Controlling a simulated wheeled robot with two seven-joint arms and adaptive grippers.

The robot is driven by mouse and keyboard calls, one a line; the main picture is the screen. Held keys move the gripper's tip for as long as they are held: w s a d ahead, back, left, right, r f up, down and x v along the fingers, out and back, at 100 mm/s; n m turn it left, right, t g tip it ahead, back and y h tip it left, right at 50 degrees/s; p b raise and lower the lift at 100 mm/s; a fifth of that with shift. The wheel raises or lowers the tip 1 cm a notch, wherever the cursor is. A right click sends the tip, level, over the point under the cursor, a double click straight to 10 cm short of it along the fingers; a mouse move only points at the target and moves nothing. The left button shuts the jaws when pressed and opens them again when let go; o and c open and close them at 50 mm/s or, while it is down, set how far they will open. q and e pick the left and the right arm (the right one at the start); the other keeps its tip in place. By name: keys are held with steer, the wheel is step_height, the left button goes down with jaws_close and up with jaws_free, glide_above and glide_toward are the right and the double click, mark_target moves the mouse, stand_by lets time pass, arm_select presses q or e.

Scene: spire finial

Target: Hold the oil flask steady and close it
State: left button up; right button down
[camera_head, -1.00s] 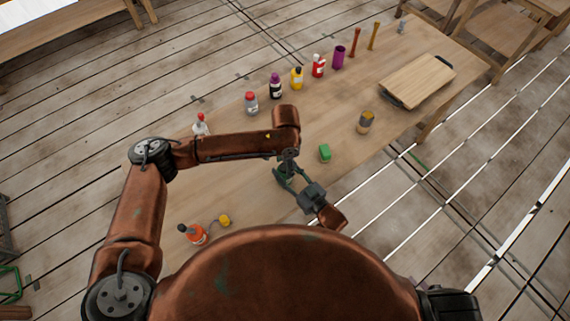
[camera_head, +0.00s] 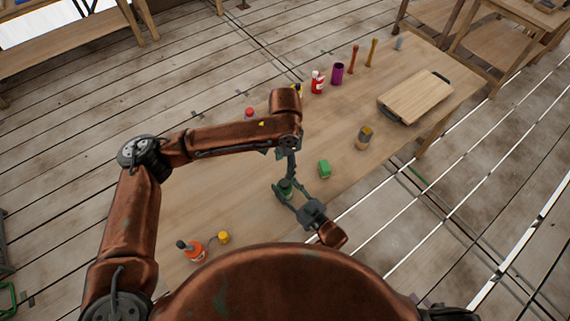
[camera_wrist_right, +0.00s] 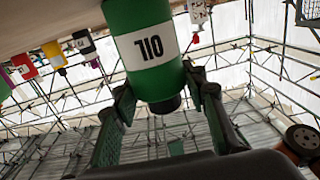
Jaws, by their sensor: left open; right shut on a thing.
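The oil flask (camera_wrist_right: 150,45) is green with a white label and a dark neck end. It appears upside down in the right wrist view, and its green body also shows in the head view (camera_head: 284,187). My right gripper (camera_head: 298,204) is shut on the flask, its fingers on both sides of it in the right wrist view. My left gripper (camera_head: 291,166) is open, just above the flask in the head view; its fingertips are small and partly merge with the flask. I cannot tell whether they touch it or whether a cap sits on the neck.
An orange bottle (camera_head: 190,252) and a yellow piece (camera_head: 223,237) lie at the near left. A board (camera_head: 415,95) and a red bottle (camera_head: 317,83) are farther back. My left arm hides other bottles.

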steer(key=c, duration=1.1)
jaws_free()
steer(key=v, duration=1.2)
steer(key=shift+r, duration=0.1)
